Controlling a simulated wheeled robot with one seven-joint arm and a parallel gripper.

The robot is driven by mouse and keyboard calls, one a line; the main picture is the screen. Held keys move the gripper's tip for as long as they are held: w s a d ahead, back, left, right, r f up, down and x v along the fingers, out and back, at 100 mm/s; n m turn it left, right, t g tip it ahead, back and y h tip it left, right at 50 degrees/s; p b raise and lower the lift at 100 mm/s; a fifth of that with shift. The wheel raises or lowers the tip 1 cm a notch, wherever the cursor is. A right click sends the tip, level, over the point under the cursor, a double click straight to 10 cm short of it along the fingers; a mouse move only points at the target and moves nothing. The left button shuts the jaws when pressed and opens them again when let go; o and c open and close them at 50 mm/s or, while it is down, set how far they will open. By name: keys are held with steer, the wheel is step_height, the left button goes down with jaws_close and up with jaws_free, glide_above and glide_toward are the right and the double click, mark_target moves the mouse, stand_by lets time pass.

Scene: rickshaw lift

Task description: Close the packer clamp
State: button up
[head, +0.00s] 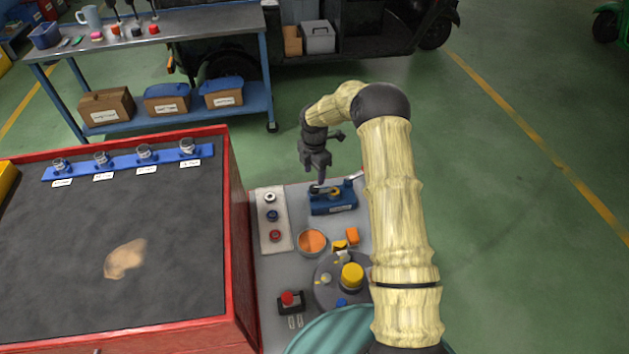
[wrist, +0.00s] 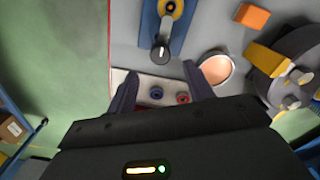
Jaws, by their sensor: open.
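The device I take to be the packer clamp (head: 333,200) has a blue base with a yellow-orange ring and stands at the back of the grey work surface. In the wrist view the clamp (wrist: 180,30) is at the top, with a dark rounded knob (wrist: 160,51) at its near end. My gripper (head: 320,180) points down just above the clamp's left part in the head view. In the wrist view my gripper (wrist: 157,80) is open, its fingers apart and nothing held between them. The knob shows beyond the gap. I cannot tell whether anything touches.
A white strip (head: 271,222) with several small round parts lies left of the clamp. An orange bowl (head: 312,241), orange block (head: 352,236) and grey turntable (head: 330,292) are nearer. A red-rimmed bench (head: 238,235) borders the left. Open floor (head: 510,250) lies to the right.

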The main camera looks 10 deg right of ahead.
mark_target(314, 187)
step_height(314, 187, up, 11)
steer(key=shift+r, duration=0.15)
stand_by(0.5)
steer(key=s+r+m+t+p, duration=0.1)
steer(key=s+r+m+p, duration=0.3)
steer(key=s, duration=0.6)
steer(key=s+r+m+p, duration=0.4)
steer(key=s+r+m, duration=0.4)
steer(key=s+m, duration=0.2)
steer(key=s+d+r+m+t+p, duration=0.1)
steer(key=s+r+m+p, duration=0.3)
steer(key=s+r+m, duration=0.3)
steer(key=s+m, duration=0.2)
steer(key=s, duration=0.2)
steer(key=shift+t, duration=0.3)
steer(key=shift+d, duration=0.1)
